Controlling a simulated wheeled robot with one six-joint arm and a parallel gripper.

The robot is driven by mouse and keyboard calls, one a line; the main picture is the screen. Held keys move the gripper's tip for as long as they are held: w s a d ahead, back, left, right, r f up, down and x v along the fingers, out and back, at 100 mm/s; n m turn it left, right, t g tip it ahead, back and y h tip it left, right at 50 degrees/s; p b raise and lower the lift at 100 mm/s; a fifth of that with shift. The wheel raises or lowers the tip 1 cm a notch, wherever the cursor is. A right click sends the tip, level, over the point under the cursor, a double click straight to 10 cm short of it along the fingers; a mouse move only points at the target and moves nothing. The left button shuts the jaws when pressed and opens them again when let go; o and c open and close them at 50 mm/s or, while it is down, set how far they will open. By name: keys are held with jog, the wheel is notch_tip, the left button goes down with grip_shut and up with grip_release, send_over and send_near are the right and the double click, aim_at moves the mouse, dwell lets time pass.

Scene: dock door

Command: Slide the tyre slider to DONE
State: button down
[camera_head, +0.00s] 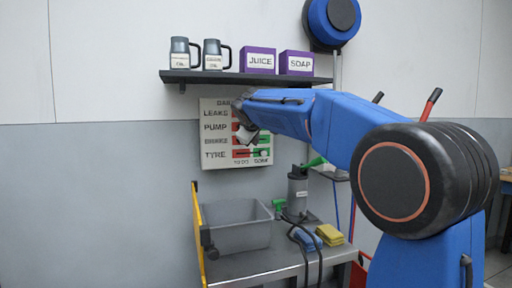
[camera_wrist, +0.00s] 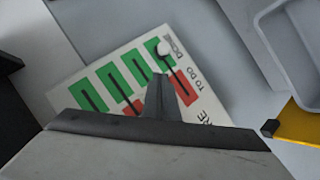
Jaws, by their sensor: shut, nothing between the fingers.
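A white checklist board (camera_head: 220,161) hangs on the wall, with rows including LEAKS, PUMP and TYRE and red and green slots. TYRE is the bottom row, above the TO DO and DONE labels. In the wrist view the board (camera_wrist: 78,75) is tilted, and a round white slider knob (camera_wrist: 164,48) shows near the DONE label, towards the green side of the row nearest the labels. Its exact place along the slot is hard to tell. My gripper (camera_head: 244,127) is shut and empty in front of the board, hiding part of the upper rows. Its fingertips (camera_wrist: 160,77) point towards the knob; contact cannot be told.
A shelf (camera_head: 240,78) above the board holds two mugs and purple JUICE and SOAP boxes. Below stand a grey bin (camera_head: 238,235), a dark bottle (camera_head: 297,192) and a yellow sponge (camera_head: 330,235) on a metal bench. The wall left of the board is clear.

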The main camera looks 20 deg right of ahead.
jog(key=v, duration=0.8)
jog(key=shift+s, duration=0.15)
jog(key=s+f+m+g+y, duration=0.2)
jog(key=s+f+m+g, duration=0.1)
jog(key=s+f, duration=1.7)
jog(key=s+f+m+g+y, duration=0.2)
jog(key=s+f+m+g, duration=0.1)
jog(key=s+f, duration=1.7)
jog(key=s, duration=0.6)
jog(key=shift+s+d+m, duration=0.3)
jog(key=shift+s+d, duration=0.05)
jog(key=shift+d, duration=0.05)
